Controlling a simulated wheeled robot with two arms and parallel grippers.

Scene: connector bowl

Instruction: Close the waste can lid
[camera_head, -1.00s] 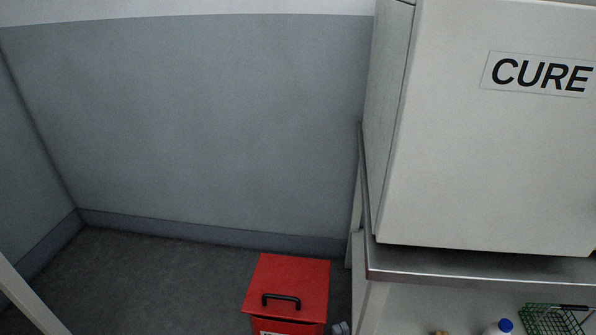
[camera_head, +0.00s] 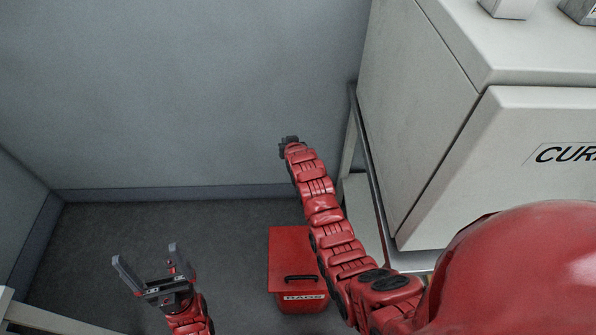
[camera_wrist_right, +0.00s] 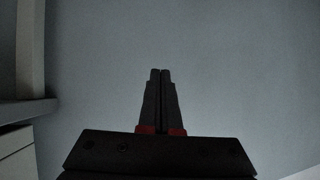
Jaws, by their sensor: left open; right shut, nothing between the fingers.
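The red waste can (camera_head: 300,303) stands on the floor, with a label on its front. Its red lid (camera_head: 288,250) lies over the top, with a black handle (camera_head: 301,278) near the front edge; I see no clear gap under it. My right arm passes over the lid's right side and hides part of it. My right gripper (camera_head: 289,141) is beyond the can, in front of the wall, shut and empty. The right wrist view shows its fingers (camera_wrist_right: 160,95) together against the bare wall. My left gripper (camera_head: 144,254) is open and empty, left of the can and apart from it.
A large white cabinet (camera_head: 420,120) marked "CURE" stands on a metal-edged bench (camera_head: 372,170) to the right of the can. A grey wall (camera_head: 190,90) is behind. The floor (camera_head: 90,250) at left is clear. A pale rail (camera_head: 50,318) crosses the lower left corner.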

